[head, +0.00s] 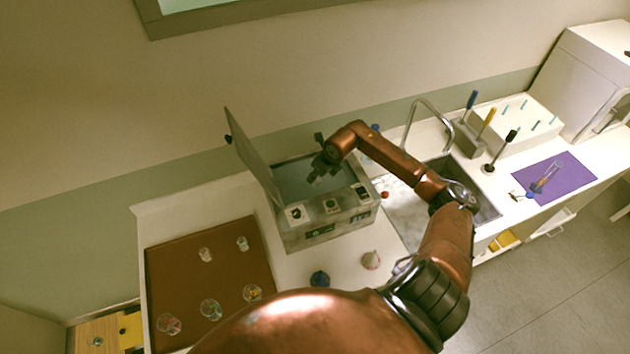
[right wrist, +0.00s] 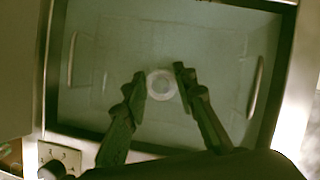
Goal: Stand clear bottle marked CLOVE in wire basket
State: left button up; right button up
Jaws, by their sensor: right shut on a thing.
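My right gripper (head: 318,168) is over the open tank of the water bath (head: 305,232). In the right wrist view its fingers (right wrist: 161,83) are shut on a clear round bottle (right wrist: 161,86), seen from above. Any marking on the bottle is hidden. The wire basket (right wrist: 255,88) shows faintly in the tank, with a handle loop at each side. The bottle is over the basket's middle area; I cannot tell whether its base touches the basket floor. My left gripper is not in view.
The bath's lid (head: 252,158) stands raised at its left. A brown mat (head: 185,262) holds several clear bottles. A blue-topped flask (head: 320,279) and a pale one (head: 371,260) stand before the bath. A sink (head: 405,215) with a tap lies right.

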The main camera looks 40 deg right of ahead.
jog(key=shift+w+a+f, duration=0.15)
jog(key=shift+w+f, duration=0.8)
jog(key=shift+f, duration=0.15)
jog(key=shift+s+f+p, duration=0.2)
jog(key=shift+f+p, duration=0.05)
jog(key=shift+f, duration=0.4)
jog(key=shift+s+f+p, duration=0.15)
jog(key=shift+f+p, duration=0.05)
jog(key=shift+f, duration=0.4)
jog(key=shift+w, duration=0.1)
jog(key=o, duration=0.8)
jog(key=shift+w+f, duration=0.15)
jog(key=o, duration=0.3)
jog(key=shift+s, duration=0.2)
jog(key=shift+w, duration=0.15)
jog(key=shift+r, duration=0.2)
jog(key=shift+s+d+r, duration=0.2)
jog(key=shift+r, duration=0.15)
pick_arm(q)
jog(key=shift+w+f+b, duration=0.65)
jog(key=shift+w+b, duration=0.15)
jog(key=shift+b, duration=0.4)
pick_arm(e)
jog(key=v, duration=1.1)
